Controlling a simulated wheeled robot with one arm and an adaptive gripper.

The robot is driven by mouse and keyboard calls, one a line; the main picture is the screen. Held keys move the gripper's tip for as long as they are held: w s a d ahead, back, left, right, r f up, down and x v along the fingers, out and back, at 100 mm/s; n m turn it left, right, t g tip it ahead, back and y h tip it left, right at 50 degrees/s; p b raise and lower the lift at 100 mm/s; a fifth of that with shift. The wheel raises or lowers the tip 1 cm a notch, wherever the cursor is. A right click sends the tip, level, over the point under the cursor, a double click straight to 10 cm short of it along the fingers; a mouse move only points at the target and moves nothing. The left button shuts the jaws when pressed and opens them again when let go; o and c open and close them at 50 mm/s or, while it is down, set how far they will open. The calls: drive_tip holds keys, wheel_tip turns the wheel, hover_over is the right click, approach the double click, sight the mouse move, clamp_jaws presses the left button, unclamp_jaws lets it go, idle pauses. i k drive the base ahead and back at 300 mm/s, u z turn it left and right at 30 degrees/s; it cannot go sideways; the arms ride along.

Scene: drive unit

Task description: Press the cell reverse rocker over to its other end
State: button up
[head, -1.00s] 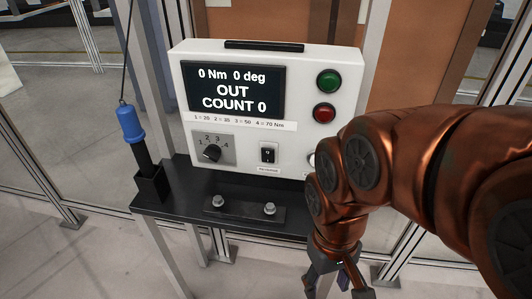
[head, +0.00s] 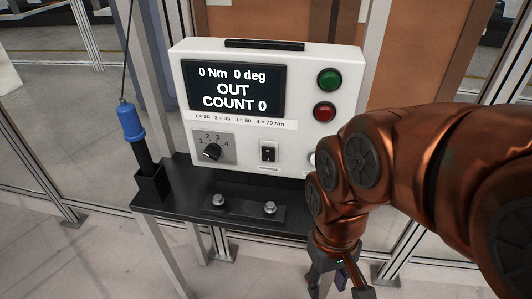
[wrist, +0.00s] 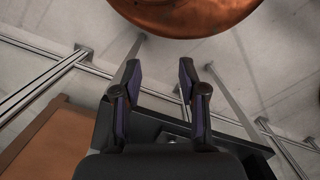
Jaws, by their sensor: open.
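The reverse rocker (head: 268,152) is a small black switch on the lower front of the white control box, above a small label. Which end of it is pressed in is too small to tell. The box's display (head: 236,88) reads 0 Nm, 0 deg, OUT, COUNT 0. My gripper (head: 338,287) hangs below and to the right of the box, pointing down, apart from the rocker. In the wrist view my gripper (wrist: 164,75) is open and empty, its two fingers spread. The rocker is not visible in the wrist view.
A rotary knob (head: 212,152) sits left of the rocker; green (head: 329,80) and red (head: 324,112) buttons are at the upper right. My arm hides the box's lower right corner. A blue-handled tool (head: 131,125) stands in a black holder. A bolted plate (head: 244,209) lies on the shelf.

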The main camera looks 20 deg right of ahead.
sight(268, 154)
drive_tip(key=z, duration=2.55)
drive_tip(key=k, duration=1.05)
drive_tip(key=u, duration=2.45)
